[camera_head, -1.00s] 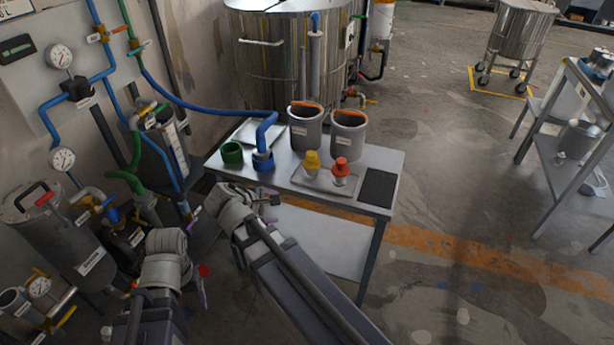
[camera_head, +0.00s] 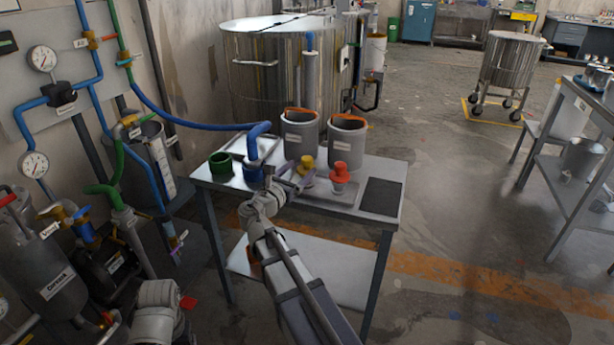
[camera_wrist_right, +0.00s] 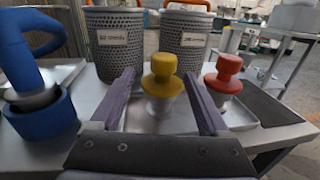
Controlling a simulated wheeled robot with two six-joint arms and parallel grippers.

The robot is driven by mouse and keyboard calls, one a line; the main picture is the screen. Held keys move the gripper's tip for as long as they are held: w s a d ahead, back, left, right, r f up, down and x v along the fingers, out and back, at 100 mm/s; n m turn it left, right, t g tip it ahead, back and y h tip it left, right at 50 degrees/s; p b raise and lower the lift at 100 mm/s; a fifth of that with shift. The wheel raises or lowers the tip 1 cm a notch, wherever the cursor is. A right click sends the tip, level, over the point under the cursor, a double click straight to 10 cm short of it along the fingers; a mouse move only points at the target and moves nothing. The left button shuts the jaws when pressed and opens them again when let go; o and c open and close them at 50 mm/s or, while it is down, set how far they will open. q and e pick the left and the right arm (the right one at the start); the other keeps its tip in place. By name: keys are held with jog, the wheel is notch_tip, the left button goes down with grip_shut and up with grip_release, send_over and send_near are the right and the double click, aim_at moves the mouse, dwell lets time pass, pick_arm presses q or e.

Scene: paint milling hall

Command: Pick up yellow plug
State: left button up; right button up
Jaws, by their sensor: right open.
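The yellow plug (camera_head: 307,164) stands upright on the tray (camera_head: 321,194) on the metal table, partly hidden by my right gripper in the head view. In the right wrist view the yellow plug (camera_wrist_right: 163,72) shows between my right gripper's purple fingers, with its pale lower part on the tray. My right gripper (camera_head: 292,180) is open and empty, at the near left of the plug. In the wrist view (camera_wrist_right: 160,78) its fingers point toward the plug; I cannot tell whether they reach around it. My left arm shows only at the bottom edge; its jaws are hidden.
A red plug (camera_head: 340,172) stands close right of the yellow one. Two grey perforated baskets (camera_head: 300,138) (camera_head: 346,142) stand behind. A blue hose fitting (camera_head: 253,172) and green ring (camera_head: 220,164) are left on the table (camera_head: 215,183). A dark mat (camera_head: 381,196) lies right.

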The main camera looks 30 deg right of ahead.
jog(key=shift+s+r+p+x, duration=0.1)
jog(key=shift+r+p+x, duration=0.05)
jog(key=shift+x, duration=1.7)
jog(key=shift+s+r+p+x, duration=0.1)
jog(key=shift+r+p+x, duration=0.05)
jog(key=shift+x, duration=1.7)
jog(key=shift+s+d, duration=0.1)
grip_shut()
